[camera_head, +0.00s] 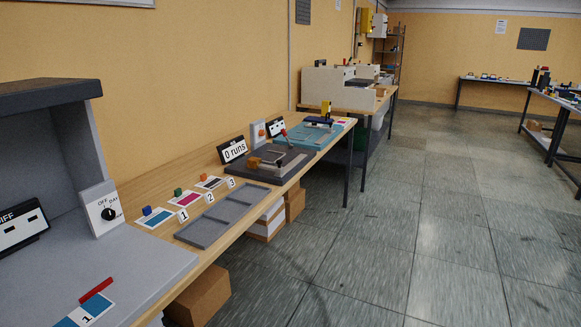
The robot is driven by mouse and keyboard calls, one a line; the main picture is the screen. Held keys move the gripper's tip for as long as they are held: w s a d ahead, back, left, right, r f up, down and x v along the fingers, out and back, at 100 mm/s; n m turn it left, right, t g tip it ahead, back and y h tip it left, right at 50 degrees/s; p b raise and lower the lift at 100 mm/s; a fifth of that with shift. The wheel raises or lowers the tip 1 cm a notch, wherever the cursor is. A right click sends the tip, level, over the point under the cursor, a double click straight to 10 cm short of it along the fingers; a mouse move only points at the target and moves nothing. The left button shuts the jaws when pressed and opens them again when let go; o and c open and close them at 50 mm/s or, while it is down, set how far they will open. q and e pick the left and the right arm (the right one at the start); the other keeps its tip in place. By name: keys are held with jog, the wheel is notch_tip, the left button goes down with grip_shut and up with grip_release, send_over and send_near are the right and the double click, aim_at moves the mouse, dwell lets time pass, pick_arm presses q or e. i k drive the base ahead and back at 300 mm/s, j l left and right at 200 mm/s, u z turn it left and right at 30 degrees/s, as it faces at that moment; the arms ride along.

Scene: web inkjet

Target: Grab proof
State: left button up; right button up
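A blue and white card marked 1 (84,313) lies on the grey booth floor (150,262) at bottom left, partly cut off by the picture edge. A red bar (96,290) lies at its far edge. On the wooden bench stand number signs 1, 2 and 3. Beside them lie a blue card (155,217), a magenta card (186,199) and a dark card (210,182), each with a small coloured block near it. Which of these is the proof, I cannot tell. Neither of my grippers is in view.
A dial switch (102,209) stands at the booth's right side. An empty grey divided tray (222,212) lies at the bench's front edge. Beyond are a "0 runs" sign (233,150) and dark and teal machine beds. Boxes (199,294) sit below; the floor at right is clear.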

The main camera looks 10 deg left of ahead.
aim_at(209, 183)
jog(key=i+l+u, duration=0.1)
jog(key=i+u, duration=0.2)
jog(key=i, duration=0.15)
jog(key=i+l+u, duration=0.15)
jog(key=i+u, duration=0.15)
jog(key=i, duration=0.2)
jog(key=i+l+u, duration=0.3)
jog(key=i, duration=0.1)
